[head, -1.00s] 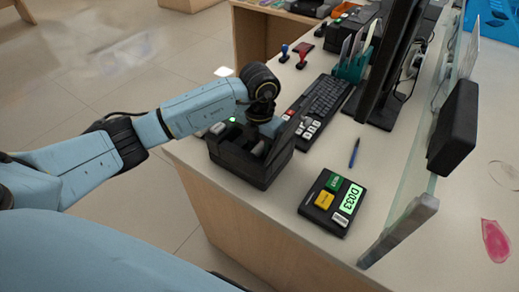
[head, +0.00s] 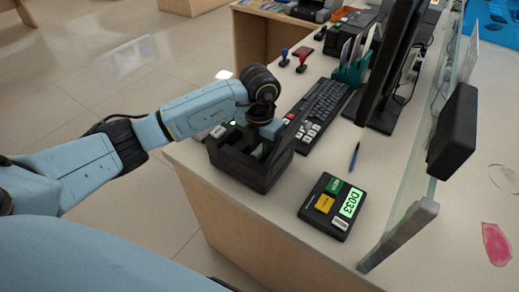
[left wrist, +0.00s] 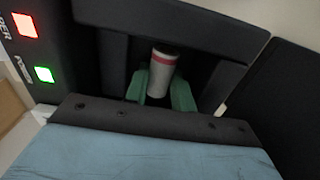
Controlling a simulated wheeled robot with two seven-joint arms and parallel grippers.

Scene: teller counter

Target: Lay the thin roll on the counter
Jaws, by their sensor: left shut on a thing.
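The thin roll (left wrist: 163,62), pale with a red stripe near its top end, stands tilted in the well of a dark printer in the left wrist view. My left gripper (left wrist: 161,92) has green fingers on both sides of the roll and is shut on it. The roll's lower part is hidden between the fingers. In the head view my left gripper (head: 262,148) reaches down into the open printer (head: 247,170), which largely hides its fingers. The counter (head: 290,195) carries the printer near its left edge. My right gripper is not in view.
A keyboard (head: 325,108) lies behind the printer. A queue-number box (head: 332,205) and a blue pen (head: 354,157) lie to the right, before a glass screen (head: 415,165). Bare counter shows between printer and box.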

